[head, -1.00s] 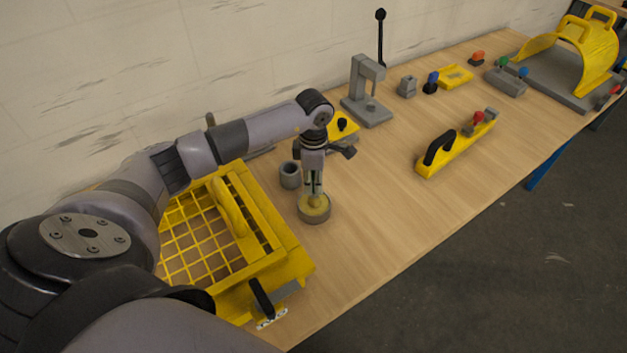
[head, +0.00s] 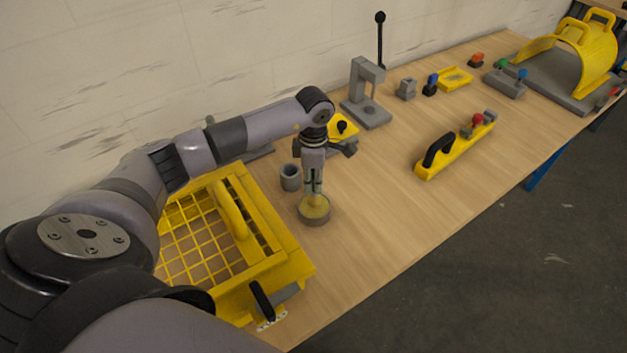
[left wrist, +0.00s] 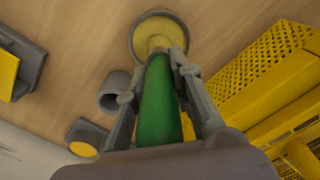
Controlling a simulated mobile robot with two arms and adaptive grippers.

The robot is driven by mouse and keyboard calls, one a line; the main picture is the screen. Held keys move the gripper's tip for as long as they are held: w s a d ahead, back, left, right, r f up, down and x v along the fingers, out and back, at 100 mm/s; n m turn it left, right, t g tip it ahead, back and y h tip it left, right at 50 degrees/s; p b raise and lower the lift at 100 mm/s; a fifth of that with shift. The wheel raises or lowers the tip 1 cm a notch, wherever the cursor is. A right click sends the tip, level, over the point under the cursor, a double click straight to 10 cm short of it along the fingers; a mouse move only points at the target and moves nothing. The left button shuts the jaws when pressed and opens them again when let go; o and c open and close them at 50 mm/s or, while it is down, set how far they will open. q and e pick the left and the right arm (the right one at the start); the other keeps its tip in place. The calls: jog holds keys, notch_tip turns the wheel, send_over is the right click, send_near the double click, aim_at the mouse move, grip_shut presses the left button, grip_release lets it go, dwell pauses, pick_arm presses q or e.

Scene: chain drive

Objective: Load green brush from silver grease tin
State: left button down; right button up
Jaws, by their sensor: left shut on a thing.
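The green brush (left wrist: 159,105) is held between the fingers of my left gripper (left wrist: 162,75), which is shut on its handle in the left wrist view. The brush points into the silver grease tin (left wrist: 136,36), a round, shallow tin with yellow grease inside. The brush's yellowish tip is at the grease; I cannot tell how deep it sits. In the head view my left gripper (head: 314,185) points straight down over the tin (head: 313,219), which stands on the bench. The gripper hides most of the brush there. My right gripper is not in view.
A small grey cup (head: 290,177) stands just left of the tin. A yellow grid guard (head: 275,265) lies to the left and in front. A grey press (head: 366,95) stands behind. A yellow tool with a black handle (head: 455,146) lies to the right, with bare bench between.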

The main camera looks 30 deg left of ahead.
pick_arm(q)
jog(key=shift+r+p, duration=1.25)
jog(key=shift+r, duration=1.45)
